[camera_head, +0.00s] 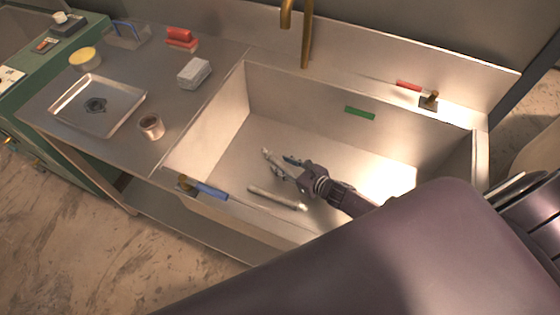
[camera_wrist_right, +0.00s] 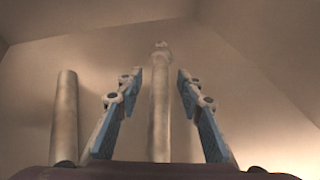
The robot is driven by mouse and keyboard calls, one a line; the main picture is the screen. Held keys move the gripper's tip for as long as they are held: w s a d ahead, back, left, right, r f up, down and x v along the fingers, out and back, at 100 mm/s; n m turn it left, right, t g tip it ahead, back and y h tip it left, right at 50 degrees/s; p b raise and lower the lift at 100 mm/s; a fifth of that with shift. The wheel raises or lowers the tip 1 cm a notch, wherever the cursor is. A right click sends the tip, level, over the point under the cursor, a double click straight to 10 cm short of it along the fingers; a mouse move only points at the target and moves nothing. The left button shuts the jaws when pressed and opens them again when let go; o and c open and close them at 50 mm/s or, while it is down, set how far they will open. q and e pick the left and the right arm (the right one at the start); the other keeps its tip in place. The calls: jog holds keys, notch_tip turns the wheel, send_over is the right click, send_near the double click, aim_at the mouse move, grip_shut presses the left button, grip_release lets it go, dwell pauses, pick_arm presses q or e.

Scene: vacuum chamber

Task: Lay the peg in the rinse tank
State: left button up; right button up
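The rinse tank (camera_head: 330,142) is a pale open basin, and my right gripper (camera_head: 287,166) is low inside it. Two pale rods are in the tank. One rod with a knobbed end (camera_head: 268,157) is at the gripper; in the right wrist view this rod (camera_wrist_right: 160,100) stands between the two blue-padded fingers (camera_wrist_right: 159,115), with gaps on both sides. The fingers are open. The other, plainer rod (camera_head: 277,198) lies apart on the tank floor nearer the front wall; it also shows in the right wrist view (camera_wrist_right: 65,118) at left. I cannot tell which is the peg. My left gripper is out of view.
A blue-handled valve (camera_head: 205,189) is on the tank's front rim and a red-handled one (camera_head: 428,101) at the back right. A brass faucet (camera_head: 306,35) rises behind. The left counter holds a metal tray (camera_head: 80,122), a cup (camera_head: 150,126) and a grey block (camera_head: 194,73).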

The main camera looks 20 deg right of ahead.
jog(key=p+v, duration=0.3)
jog(key=v, duration=0.6)
jog(key=shift+r+p, duration=0.1)
jog(key=shift+p, duration=0.3)
jog(key=shift+s+d+r, duration=0.15)
jog(key=shift+s+d, duration=0.1)
jog(key=shift+s, duration=0.25)
